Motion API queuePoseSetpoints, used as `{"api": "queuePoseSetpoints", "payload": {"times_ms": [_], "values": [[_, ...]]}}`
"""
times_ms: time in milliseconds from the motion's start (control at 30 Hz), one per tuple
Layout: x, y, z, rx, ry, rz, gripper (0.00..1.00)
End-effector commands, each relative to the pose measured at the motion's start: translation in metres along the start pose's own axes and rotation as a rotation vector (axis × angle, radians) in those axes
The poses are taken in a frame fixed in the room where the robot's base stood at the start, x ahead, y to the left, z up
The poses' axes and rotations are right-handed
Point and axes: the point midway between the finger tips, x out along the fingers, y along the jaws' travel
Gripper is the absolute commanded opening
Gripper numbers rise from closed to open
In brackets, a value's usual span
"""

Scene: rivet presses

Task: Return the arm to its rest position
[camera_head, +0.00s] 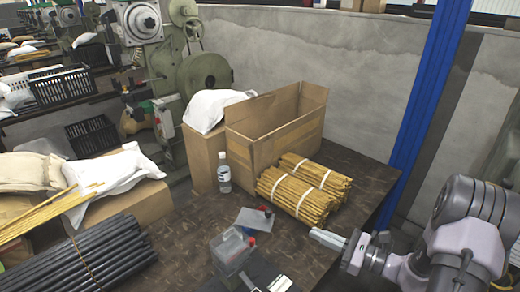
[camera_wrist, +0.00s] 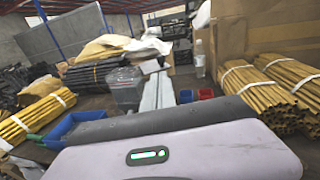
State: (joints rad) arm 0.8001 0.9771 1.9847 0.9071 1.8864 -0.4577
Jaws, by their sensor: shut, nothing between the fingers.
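My arm, grey and pale violet, reaches in from the right edge in the camera_head view. My gripper (camera_head: 326,237) is at its end, near the table's right edge, pointing left. Its fingers are shut with nothing between them. In the wrist view the gripper body with a green light fills the bottom, and the pale fingers (camera_wrist: 158,92) point forward. The gripper is in front of the tied bundles of yellow rods (camera_head: 304,186) and apart from them.
An open cardboard box (camera_head: 275,120) stands behind the rods, with a clear bottle (camera_head: 224,173) to its left. A clear container (camera_head: 231,250) and black rods (camera_head: 84,258) lie on the table (camera_head: 180,225). A blue post (camera_head: 424,90) rises behind the arm.

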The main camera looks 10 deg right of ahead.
Motion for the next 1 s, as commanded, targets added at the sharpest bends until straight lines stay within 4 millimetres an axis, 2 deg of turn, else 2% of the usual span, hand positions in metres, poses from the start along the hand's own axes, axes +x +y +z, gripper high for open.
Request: {"api": "queuePoseSetpoints", "payload": {"times_ms": [67, 133, 200, 300, 400, 500, 600, 700, 800, 1000], "values": [[0.019, 0.026, 0.032, -0.094, 0.059, 0.133, 0.0], [0.037, 0.071, 0.067, -0.234, 0.154, 0.322, 0.0], [0.044, 0.12, 0.094, -0.399, 0.264, 0.508, 0.0], [0.035, 0.184, 0.122, -0.687, 0.434, 0.741, 0.0], [0.01, 0.228, 0.141, -1.034, 0.607, 0.906, 0.0], [-0.016, 0.247, 0.157, -1.384, 0.745, 0.973, 0.0], [-0.033, 0.252, 0.172, -1.657, 0.832, 0.965, 0.0], [-0.041, 0.251, 0.182, -1.82, 0.875, 0.936, 0.0], [-0.043, 0.251, 0.186, -1.875, 0.891, 0.921, 0.0], [-0.043, 0.25, 0.187, -1.876, 0.892, 0.92, 0.0]]}}
